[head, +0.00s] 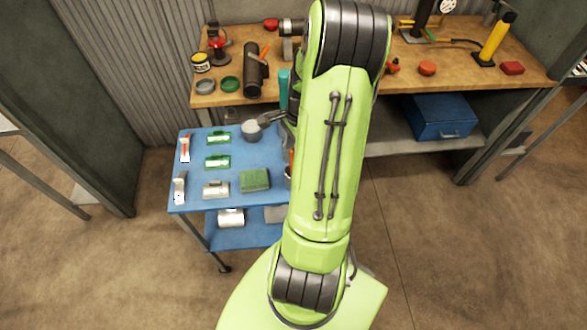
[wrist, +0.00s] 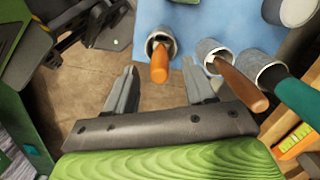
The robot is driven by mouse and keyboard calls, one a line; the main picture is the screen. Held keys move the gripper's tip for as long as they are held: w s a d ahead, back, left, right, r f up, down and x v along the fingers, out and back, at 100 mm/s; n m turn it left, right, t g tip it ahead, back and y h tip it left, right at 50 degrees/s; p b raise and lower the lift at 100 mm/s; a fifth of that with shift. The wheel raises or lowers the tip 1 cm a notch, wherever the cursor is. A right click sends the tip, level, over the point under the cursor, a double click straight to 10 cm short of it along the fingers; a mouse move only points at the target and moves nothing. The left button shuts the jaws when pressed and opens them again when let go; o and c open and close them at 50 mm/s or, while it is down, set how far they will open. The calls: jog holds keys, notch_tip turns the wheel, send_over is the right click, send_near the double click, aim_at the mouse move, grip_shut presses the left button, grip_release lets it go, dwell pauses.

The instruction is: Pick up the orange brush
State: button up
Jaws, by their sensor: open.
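Two orange handles stick out of grey cups in the wrist view. One orange handle (wrist: 159,66) shows between my fingertips, rising from a cup (wrist: 161,38) on the blue cart top. The other orange handle (wrist: 242,88) leans out of a second cup (wrist: 214,50) to the right of my right finger. Which one is the brush I cannot tell, as the lower ends are inside the cups. My gripper (wrist: 160,72) is open and empty, its fingers apart on either side of the first handle. In the head view my arm hides most of the cups; a bit of orange (head: 291,159) shows beside it.
A third cup (wrist: 272,76) holds a teal handle (wrist: 300,98) at the right. A white-filled cup (head: 252,130), a green sponge (head: 255,180) and several small items stand on the blue cart (head: 235,145). The cluttered wooden bench (head: 225,95) stands behind it.

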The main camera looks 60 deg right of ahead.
jog(key=f, duration=0.5)
jog(key=shift+w+a+b, duration=0.1)
jog(key=shift+a+b, duration=0.1)
jog(key=shift+b, duration=0.1)
jog(key=shift+r, duration=0.1)
jog(key=shift+c, duration=0.3)
grip_shut()
jog(key=shift+r, duration=0.1)
